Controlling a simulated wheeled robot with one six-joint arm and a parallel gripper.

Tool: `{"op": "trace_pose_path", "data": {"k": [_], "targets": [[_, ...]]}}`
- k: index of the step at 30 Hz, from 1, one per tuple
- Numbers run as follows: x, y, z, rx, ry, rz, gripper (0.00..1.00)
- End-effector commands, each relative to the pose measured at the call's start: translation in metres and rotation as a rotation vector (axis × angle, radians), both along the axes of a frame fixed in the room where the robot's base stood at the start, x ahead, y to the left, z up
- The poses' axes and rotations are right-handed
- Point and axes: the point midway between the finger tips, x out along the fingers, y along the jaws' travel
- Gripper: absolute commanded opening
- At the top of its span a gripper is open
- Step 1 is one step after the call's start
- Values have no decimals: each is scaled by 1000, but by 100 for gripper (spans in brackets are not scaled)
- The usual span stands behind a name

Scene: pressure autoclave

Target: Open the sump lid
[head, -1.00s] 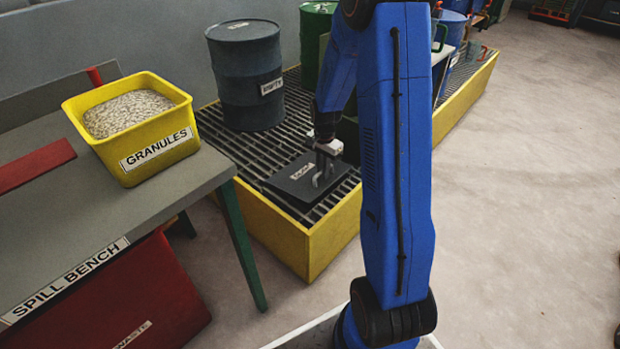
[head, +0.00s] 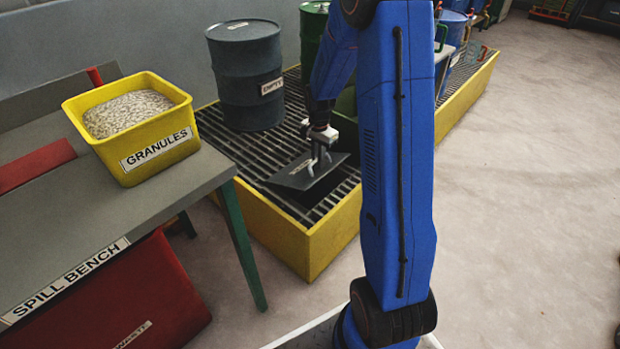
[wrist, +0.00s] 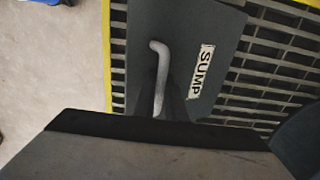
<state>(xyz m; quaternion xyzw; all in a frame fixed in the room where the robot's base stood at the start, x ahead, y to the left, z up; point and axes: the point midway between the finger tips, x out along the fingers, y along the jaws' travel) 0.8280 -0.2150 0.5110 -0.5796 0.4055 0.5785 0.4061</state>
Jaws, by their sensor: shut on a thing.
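The sump lid (head: 304,172) is a dark grey plate on the grating of the yellow spill pallet. It is tilted, its near edge raised above a dark opening (head: 300,207). In the wrist view the lid (wrist: 222,25) carries a white "SUMP" label (wrist: 201,68) beside a bent grey handle (wrist: 160,75). My gripper (head: 319,155) is at the lid's handle and shut on it.
A dark "EMPTY" drum (head: 246,80) stands on the grating behind the lid, with a green drum (head: 313,35) to its right. The spill bench (head: 110,215) with a yellow granules bin (head: 135,130) is at left. Floor at right (head: 530,200) is clear.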

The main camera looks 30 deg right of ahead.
Motion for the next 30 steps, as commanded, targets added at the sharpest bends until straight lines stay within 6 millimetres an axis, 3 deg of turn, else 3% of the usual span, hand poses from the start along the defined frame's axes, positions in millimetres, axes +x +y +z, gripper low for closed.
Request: {"op": "trace_pose_path", "data": {"k": [21,30], "targets": [[25,10,28,0,-1,1,0],[27,10,31,0,0,1,0]]}}
